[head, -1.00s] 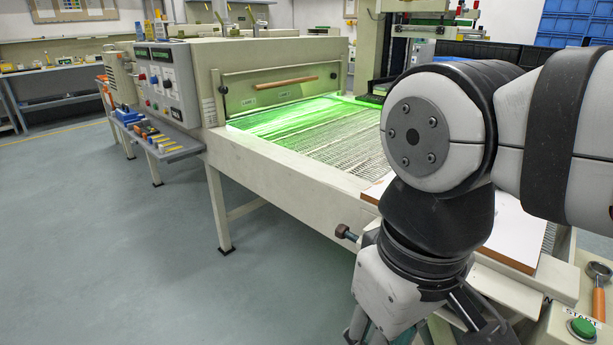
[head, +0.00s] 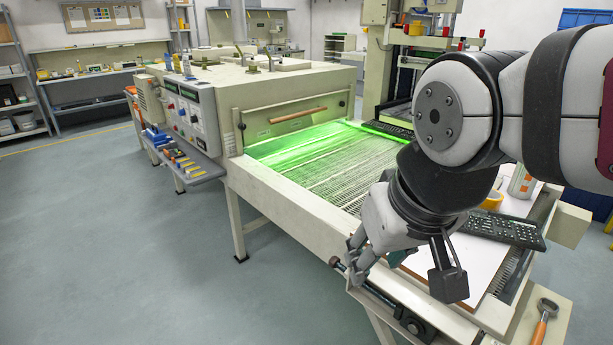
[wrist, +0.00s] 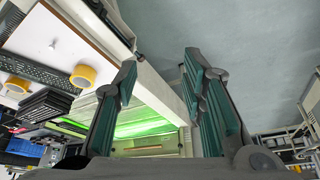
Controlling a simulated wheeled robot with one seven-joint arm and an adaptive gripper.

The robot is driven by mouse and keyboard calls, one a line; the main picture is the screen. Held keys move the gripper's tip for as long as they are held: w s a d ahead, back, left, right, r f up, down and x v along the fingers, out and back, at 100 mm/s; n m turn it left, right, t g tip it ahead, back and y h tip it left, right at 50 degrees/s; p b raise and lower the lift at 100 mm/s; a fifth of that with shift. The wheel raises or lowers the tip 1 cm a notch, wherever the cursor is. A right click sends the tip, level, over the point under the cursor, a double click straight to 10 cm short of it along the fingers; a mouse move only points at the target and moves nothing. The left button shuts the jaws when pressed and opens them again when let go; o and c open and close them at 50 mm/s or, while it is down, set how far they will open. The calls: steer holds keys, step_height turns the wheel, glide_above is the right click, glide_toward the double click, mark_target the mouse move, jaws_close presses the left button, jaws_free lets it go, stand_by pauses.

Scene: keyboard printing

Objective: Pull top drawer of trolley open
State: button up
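I cannot make out the trolley or its top drawer in either view. My gripper (head: 358,262) is beside the near side of the conveyor machine's frame in the head view, pointing down and left. In the wrist view my gripper (wrist: 160,75) shows two green-padded fingers spread apart with nothing between them, so it is open and empty. Whether a finger touches the frame is unclear.
The conveyor dryer (head: 262,95) glows green, with a mesh belt (head: 330,165) leading toward me. A keyboard (head: 505,229) and a yellow tape roll (head: 490,200) are at its near end. An orange-handled tool (head: 541,325) lies lower right. The floor (head: 130,235) at left is clear.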

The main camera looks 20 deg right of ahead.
steer(key=w+d+r+m+p, duration=0.2)
steer(key=d+p, duration=0.1)
steer(key=n+t+h+b, duration=0.4)
steer(key=n+t+h, duration=0.3)
steer(key=n, duration=2.6)
glide_toward(453, 257)
steer(key=x, duration=0.3)
steer(key=shift+w+f, duration=0.25)
steer(key=shift+w, duration=0.2)
steer(key=shift+d+x, duration=0.25)
steer(key=shift+x, duration=2.4)
steer(key=shift+s+r, duration=0.1)
steer(key=shift+s, duration=0.1)
jaws_close()
